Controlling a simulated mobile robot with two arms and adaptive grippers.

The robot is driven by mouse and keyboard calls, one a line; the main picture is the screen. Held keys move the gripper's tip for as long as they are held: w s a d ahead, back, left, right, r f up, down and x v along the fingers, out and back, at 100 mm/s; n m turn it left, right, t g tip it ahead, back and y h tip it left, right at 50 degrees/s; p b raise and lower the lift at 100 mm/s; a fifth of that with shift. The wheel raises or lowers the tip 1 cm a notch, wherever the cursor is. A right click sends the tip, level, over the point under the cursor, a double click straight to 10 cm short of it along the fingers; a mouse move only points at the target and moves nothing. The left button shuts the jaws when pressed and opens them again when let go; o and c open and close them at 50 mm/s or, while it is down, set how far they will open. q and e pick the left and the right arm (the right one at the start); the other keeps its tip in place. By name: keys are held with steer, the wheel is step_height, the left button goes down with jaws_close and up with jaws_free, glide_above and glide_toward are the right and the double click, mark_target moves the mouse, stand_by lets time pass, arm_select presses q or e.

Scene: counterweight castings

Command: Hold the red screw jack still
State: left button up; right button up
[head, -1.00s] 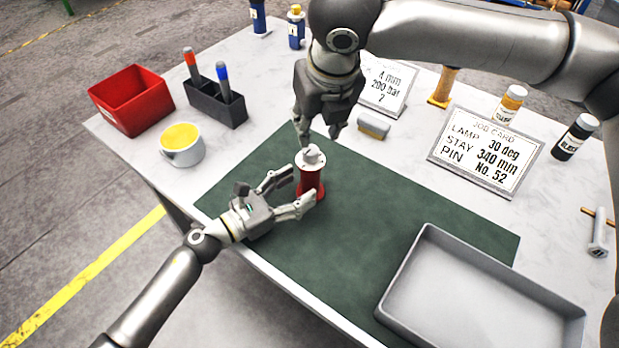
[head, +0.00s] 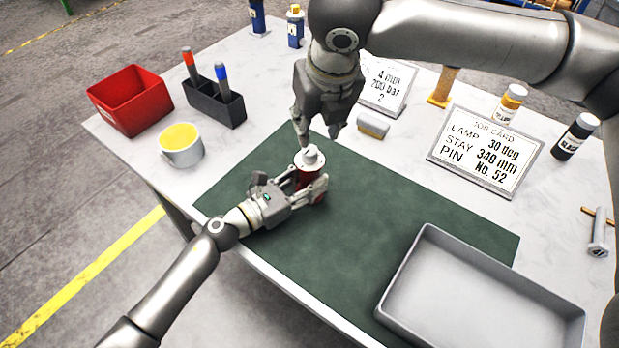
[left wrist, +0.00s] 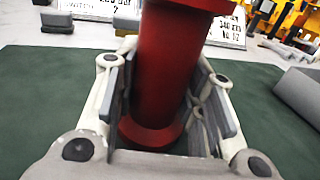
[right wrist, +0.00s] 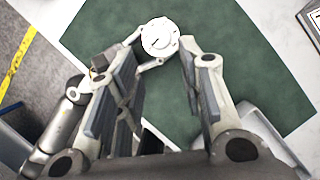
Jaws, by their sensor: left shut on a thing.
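The red screw jack (head: 306,178) stands upright on the green mat (head: 400,215), with a pale round top (head: 310,158). My left gripper (head: 312,188) is shut around its body from the left. In the left wrist view the red body (left wrist: 168,75) fills the space between the fingers, and its foot flange rests on the mat. My right gripper (head: 318,138) points down just above and behind the jack's top. It is open and empty. In the right wrist view the jack's top (right wrist: 159,37) shows beyond the spread fingertips.
A grey tray (head: 400,290) is at the front right. A red bin (head: 130,100), a pen holder (head: 215,103) and a yellow-filled mug (head: 181,152) stand at the left. The mat's middle is clear.

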arm_select(q)
jaws_close()
arm_select(e)
steer(key=o, duration=0.3)
steer(key=shift+w+a, duration=0.1)
steer(key=shift+o, duration=0.2)
steer(key=w+a+r+t+y, duration=0.3)
steer(key=w+a+r, duration=0.2)
steer(key=w+a, duration=0.1)
steer(key=shift+w+m+t, duration=0.4)
steer(key=shift+w, duration=0.3)
steer(key=w+a+r+n+t+y, duration=0.35)
steer(key=a+r+y, duration=0.45)
steer(key=a+r, duration=0.4)
steer(key=s+a+r+n+g+y, duration=0.3)
steer(key=s+r+n+g+y, duration=0.1)
steer(key=s+n+g, duration=0.15)
steer(key=s+a+f+n+g, duration=0.1)
steer(key=s+f+n+g, duration=0.3)
steer(key=s+n+g, duration=0.15)
steer(key=n+h, duration=0.2)
steer(key=h, duration=1.4)
glide_toward(310, 149)
step_height(310, 149, down, 10)
steer(key=shift+a+r, duration=0.1)
steer(key=shift+a, duration=0.05)
